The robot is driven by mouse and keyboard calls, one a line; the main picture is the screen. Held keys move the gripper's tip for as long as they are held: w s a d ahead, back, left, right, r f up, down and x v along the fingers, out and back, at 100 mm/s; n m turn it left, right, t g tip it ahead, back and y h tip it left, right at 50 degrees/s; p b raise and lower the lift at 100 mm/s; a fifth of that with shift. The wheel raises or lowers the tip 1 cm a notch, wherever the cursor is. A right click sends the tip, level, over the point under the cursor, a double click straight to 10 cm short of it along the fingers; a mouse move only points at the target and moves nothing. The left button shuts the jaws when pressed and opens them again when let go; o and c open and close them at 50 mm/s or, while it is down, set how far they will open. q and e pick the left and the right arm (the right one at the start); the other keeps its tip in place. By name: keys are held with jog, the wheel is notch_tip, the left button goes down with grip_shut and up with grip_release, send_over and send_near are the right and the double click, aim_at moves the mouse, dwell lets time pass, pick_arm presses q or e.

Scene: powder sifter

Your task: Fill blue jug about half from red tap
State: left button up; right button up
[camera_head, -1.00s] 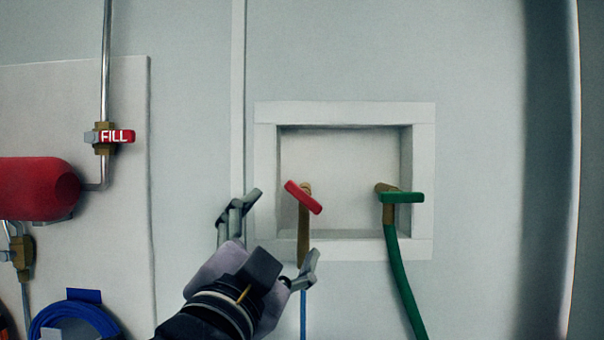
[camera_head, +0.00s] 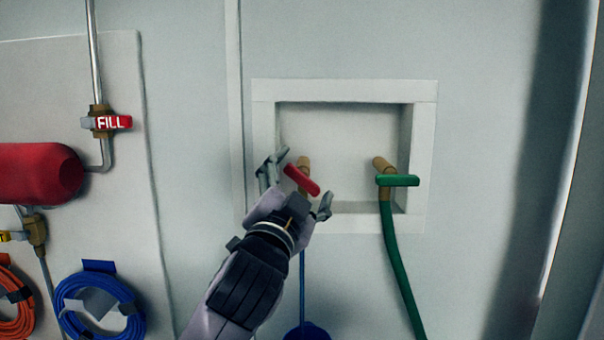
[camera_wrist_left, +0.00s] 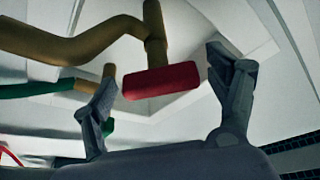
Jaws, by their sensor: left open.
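The red tap handle (camera_head: 301,179) sits tilted on a brass tap (camera_head: 304,164) in the left part of a white wall recess. My left gripper (camera_head: 298,180) is open, with one finger on each side of the red handle. In the left wrist view the red handle (camera_wrist_left: 161,81) lies between the spread fingers (camera_wrist_left: 165,95), with gaps to both, and nothing is gripped. A blue object (camera_head: 307,331), likely the jug, shows only its top at the bottom edge, below the red tap. A thin blue upright line rises from it. My right gripper is out of view.
A green-handled tap (camera_head: 397,181) with a green hose (camera_head: 398,260) is right of the red one. The recess frame (camera_head: 345,91) surrounds both taps. At left are a red tank (camera_head: 38,172), a FILL valve (camera_head: 112,122) and coiled blue hose (camera_head: 62,298). The wall at right is bare.

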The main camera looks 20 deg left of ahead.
pick_arm(q)
jog(key=shift+c, duration=0.5)
jog(key=c, duration=1.1)
